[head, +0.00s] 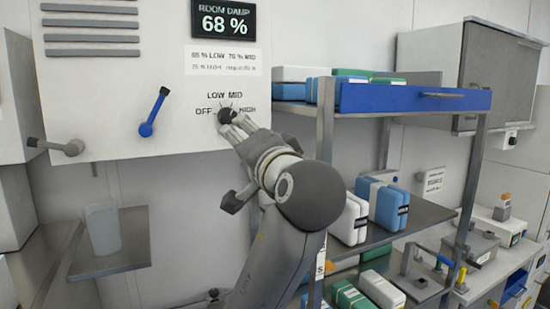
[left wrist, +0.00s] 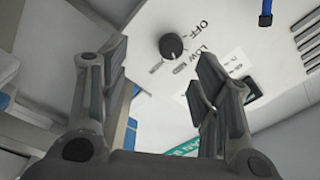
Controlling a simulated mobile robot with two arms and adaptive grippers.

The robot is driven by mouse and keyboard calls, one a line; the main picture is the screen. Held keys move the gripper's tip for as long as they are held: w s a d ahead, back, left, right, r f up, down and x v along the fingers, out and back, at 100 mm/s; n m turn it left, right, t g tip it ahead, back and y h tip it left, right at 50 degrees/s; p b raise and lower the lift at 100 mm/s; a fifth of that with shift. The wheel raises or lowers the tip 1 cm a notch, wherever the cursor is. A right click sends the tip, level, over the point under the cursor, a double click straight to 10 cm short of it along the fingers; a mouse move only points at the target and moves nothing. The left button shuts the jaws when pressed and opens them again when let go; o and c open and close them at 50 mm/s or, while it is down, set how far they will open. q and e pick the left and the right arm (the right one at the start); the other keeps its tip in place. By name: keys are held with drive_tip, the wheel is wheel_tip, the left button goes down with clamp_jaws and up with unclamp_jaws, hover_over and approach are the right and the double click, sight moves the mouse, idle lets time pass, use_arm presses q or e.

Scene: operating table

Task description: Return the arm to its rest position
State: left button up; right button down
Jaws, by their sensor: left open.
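My left gripper (head: 232,124) is raised at the white wall panel (head: 110,95), just in front of the black rotary knob (head: 226,115). In the left wrist view the gripper (left wrist: 160,85) has its fingers spread with nothing between them. The knob (left wrist: 171,46) shows beyond the fingertips, apart from them, with OFF and LOW printed beside it. My left arm (head: 285,240) reaches up from the bottom of the head view. My right gripper is not in view.
A blue lever (head: 153,112) and a grey lever (head: 57,146) stick out of the panel. To the right stands a shelf rack (head: 420,100) with several packs. A translucent cup (head: 103,228) stands on a metal shelf (head: 130,258) at left.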

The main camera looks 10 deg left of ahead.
use_arm(q)
drive_tip(key=s+a+f+g+h, duration=0.1)
drive_tip(key=a+f+g+h, duration=0.15)
drive_tip(key=f, duration=1.45)
drive_tip(key=s+a+f+g+h, duration=0.1)
drive_tip(key=a+f+g+h, duration=0.15)
drive_tip(key=f, duration=1.45)
drive_tip(key=s+a+f+n+g+h, duration=0.1)
drive_tip(key=s+f+n+g+h, duration=0.2)
drive_tip(key=s+f, duration=1.3)
drive_tip(key=s+f+g+h, duration=0.1)
drive_tip(key=s+f+g, duration=0.1)
drive_tip(key=s+f, duration=0.35)
drive_tip(key=s+f+g+h, duration=0.1)
drive_tip(key=s+f+g, duration=0.15)
drive_tip(key=s, duration=0.65)
wheel_tip(320, 180, down, 32)
drive_tip(key=s+g+b, duration=0.1)
drive_tip(key=s+b, duration=0.1)
drive_tip(key=b, duration=0.2)
drive_tip(key=s+a+f+g+b, duration=0.1)
drive_tip(key=s+a+f+b, duration=0.2)
drive_tip(key=s+f, duration=1.3)
wheel_tip(320, 180, down, 2)
drive_tip(key=shift+a+f, duration=0.1)
drive_tip(key=shift+a, duration=0.1)
